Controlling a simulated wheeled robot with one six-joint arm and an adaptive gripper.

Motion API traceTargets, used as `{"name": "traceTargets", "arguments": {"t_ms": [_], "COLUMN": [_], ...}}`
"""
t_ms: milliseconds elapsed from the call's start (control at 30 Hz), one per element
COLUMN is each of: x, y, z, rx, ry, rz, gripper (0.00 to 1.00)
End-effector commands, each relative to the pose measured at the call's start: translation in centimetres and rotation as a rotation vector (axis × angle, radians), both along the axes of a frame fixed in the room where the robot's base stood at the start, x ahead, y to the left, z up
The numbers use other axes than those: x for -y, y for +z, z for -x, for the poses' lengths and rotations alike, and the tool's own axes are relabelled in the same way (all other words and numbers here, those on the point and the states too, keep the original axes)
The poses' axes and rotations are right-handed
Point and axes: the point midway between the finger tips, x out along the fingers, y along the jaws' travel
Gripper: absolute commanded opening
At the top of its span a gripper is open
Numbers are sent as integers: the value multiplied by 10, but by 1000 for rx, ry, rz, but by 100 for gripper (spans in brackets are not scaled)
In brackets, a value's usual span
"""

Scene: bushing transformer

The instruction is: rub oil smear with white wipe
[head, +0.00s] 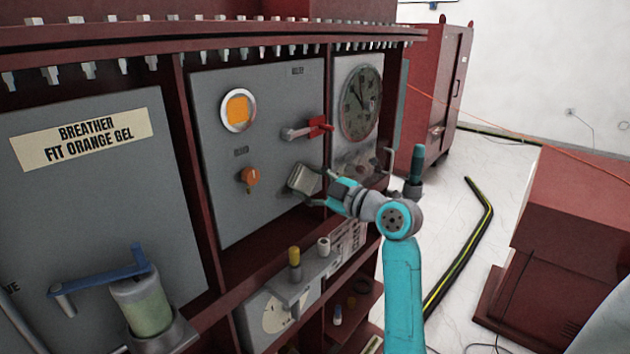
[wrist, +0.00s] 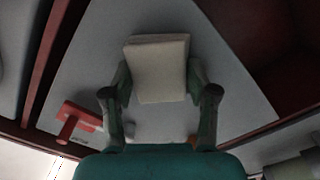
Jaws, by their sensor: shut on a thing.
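My gripper (head: 318,188) is in front of the grey middle panel (head: 225,190) of the dark red cabinet. It is shut on a white wipe (head: 303,180), a thick off-white pad that looks greyish in the head view. In the wrist view the wipe (wrist: 158,65) sits between the two fingers of my gripper (wrist: 160,88), tilted slightly, with the grey panel behind it. The wipe is close to the panel; I cannot tell whether it touches. I cannot make out an oil smear in either view; the wipe and gripper cover part of the panel.
A red-handled lever (head: 318,126) juts out above my gripper. An orange knob (head: 250,177) is left of the wipe, and a round gauge (head: 360,102) is at upper right. Below, a ledge carries a yellow-topped fitting (head: 294,260).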

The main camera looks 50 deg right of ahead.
Motion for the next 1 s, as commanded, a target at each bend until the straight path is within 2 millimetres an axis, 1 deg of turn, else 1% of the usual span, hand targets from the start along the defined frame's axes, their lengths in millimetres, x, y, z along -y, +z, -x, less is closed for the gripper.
{"name": "traceTargets", "arguments": {"t_ms": [167,600,833,1000], "x": [-6,-36,-42,-54], "y": [0,0,0,0], "z": [0,3,3,3], "rx": [-1,1,0,1], "ry": [2,1,0,1], "rz": [1,1,1,1], "gripper": [26,26,26,26]}}
